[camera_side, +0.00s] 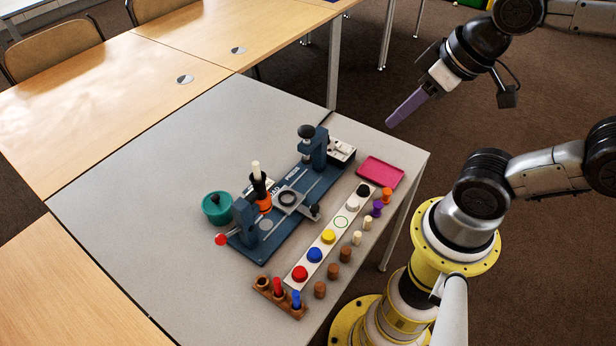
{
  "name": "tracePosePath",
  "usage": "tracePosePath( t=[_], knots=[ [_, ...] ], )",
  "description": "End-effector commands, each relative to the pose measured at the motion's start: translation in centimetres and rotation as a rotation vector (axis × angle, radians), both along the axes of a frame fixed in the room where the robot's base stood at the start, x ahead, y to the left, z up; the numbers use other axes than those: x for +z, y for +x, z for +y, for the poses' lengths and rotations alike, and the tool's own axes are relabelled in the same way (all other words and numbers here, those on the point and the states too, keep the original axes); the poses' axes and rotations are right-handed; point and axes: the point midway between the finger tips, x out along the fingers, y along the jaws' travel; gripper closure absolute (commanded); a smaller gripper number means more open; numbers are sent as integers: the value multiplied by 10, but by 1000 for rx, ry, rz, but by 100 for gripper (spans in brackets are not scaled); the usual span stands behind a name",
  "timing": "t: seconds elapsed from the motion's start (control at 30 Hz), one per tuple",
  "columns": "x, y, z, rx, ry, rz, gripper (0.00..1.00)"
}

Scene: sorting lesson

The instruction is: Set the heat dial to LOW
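The knob may be the heat dial. Its markings are too small to read, so I cannot tell its setting. My gripper (391,123), with long purple fingers, hangs in the air to the right of the knob, apart from it and beyond the table's right edge. The fingers overlap in this view, so I cannot tell if they are open or shut. I see nothing held.
A pink tray (381,172) lies near the right corner. A white strip (293,283) with coloured discs runs along the rig's front. Several small pegs stand before it. A wooden rack (288,305) and teal pot (217,208) are left. The table's far left is clear.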

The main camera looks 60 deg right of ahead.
Motion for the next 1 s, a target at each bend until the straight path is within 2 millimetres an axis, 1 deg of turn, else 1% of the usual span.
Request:
tracePosePath(
  t=[0.03, 0.07, 0.1, 0.17, 0.23, 0.37, 0.4, 0.47, 0.57, 0.6, 0.67, 0.7, 0.77, 0.8, 0.87, 0.9, 0.97, 1.0],
  knots=[
    [0, -1, 1, -28, 20, 6, 62],
    [3, -1, 2, -51, 38, 5, 57],
    [11, 2, 4, -88, 68, -6, 51],
    [24, 11, 8, -152, 123, -9, 51],
    [36, 25, 10, -238, 183, 13, 51],
    [50, 53, 9, -381, 270, 62, 51],
    [53, 63, 7, -426, 294, 81, 51],
    [56, 79, 4, -499, 331, 110, 51],
    [57, 111, -7, -632, 394, 167, 51],
    [56, 124, -13, -687, 418, 191, 51],
    [52, 145, -23, -771, 456, 229, 51],
    [48, 158, -31, -826, 479, 252, 51],
    [39, 177, -45, -905, 511, 291, 51],
    [32, 189, -54, -956, 531, 316, 51],
    [20, 206, -70, -1033, 561, 352, 51],
    [10, 216, -82, -1081, 580, 378, 51],
    [-6, 229, -100, -1153, 607, 416, 51],
    [-18, 238, -113, -1199, 623, 440, 51]
  ],
)
